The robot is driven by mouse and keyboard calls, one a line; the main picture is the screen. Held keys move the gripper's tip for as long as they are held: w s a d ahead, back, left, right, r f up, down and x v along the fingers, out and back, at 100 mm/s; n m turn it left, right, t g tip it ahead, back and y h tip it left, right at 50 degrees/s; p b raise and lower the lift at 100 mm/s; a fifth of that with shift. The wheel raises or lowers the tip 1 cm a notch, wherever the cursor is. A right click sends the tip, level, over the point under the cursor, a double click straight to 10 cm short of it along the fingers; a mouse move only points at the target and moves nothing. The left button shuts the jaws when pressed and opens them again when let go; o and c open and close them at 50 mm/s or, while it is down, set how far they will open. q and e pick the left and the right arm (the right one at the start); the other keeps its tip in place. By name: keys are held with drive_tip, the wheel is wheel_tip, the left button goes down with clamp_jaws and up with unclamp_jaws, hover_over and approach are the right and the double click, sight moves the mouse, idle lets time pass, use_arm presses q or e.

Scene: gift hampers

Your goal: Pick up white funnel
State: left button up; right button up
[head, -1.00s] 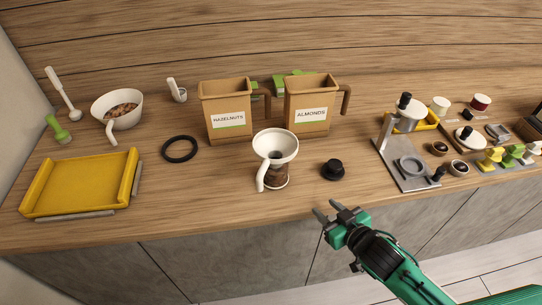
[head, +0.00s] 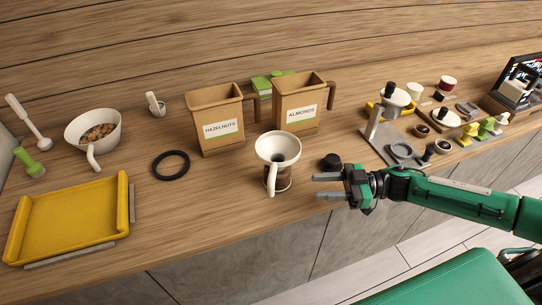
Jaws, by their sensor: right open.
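The white funnel (head: 277,146) sits in the mouth of a glass jar (head: 282,182) near the front edge of the wooden counter. Its handle hangs down on the front side. Dark contents show through the jar. My right gripper (head: 322,187) is open and empty, to the right of the jar and apart from it, with its fingers pointing left toward it. My left gripper is not in view.
A black lid (head: 331,162) lies just behind my right gripper. Boxes labelled hazelnuts (head: 220,133) and almonds (head: 301,117) stand behind the funnel. A black ring (head: 171,166), a white bowl (head: 75,128) and a yellow tray (head: 122,205) are at left.

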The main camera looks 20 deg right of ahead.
drive_tip(key=p, duration=0.3)
approach(271, 189)
drive_tip(key=w+x, duration=0.1)
drive_tip(key=x, duration=0.3)
drive_tip(key=p+x, duration=0.1)
drive_tip(key=x, duration=0.2)
drive_tip(key=f+p+x, duration=0.1)
drive_tip(key=x, duration=0.1)
drive_tip(key=shift+w+a+f+p, duration=0.1)
drive_tip(key=shift+a+p, duration=0.25)
drive_tip(key=shift+a, duration=0.05)
clamp_jaws()
